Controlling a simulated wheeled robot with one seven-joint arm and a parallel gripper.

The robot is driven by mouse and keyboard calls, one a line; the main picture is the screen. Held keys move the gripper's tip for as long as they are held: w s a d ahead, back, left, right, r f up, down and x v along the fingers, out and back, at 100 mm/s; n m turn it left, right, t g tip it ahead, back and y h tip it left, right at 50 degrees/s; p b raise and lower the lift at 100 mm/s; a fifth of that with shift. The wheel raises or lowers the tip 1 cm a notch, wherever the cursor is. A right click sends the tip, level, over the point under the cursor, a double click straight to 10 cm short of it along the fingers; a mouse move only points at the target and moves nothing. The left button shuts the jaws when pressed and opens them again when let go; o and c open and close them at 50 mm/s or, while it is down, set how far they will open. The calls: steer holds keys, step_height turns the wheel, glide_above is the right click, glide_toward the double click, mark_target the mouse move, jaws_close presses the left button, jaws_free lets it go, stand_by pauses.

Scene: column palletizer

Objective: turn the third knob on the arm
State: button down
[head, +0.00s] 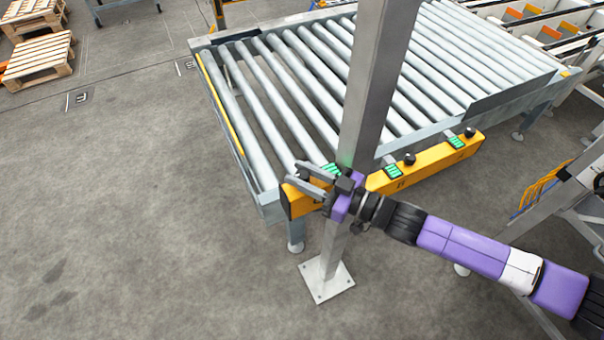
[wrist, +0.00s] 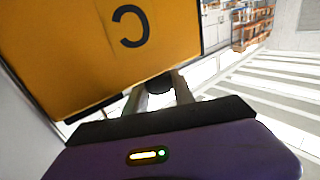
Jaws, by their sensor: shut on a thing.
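A yellow arm (head: 425,172) runs along the front edge of the roller conveyor, with green panels and black knobs on its top. One knob (head: 470,132) is near its right end and another (head: 409,159) is near its middle. The head view hides this knob behind the gripper.
A grey upright post (head: 378,75) on a floor plate (head: 327,279) stands close in front of the yellow arm, beside my gripper. The roller conveyor (head: 222,98) lies behind. Wooden pallets (head: 38,58) are far left. The left floor is clear.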

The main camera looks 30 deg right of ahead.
steer(key=c, duration=1.1)
jaws_free()
steer(key=shift+o, duration=0.2)
steer(key=b+v, duration=0.1)
steer(key=v, duration=0.6)
steer(key=shift+s+d, duration=0.25)
steer(key=shift+s, duration=0.1)
steer(key=shift+f, duration=0.1)
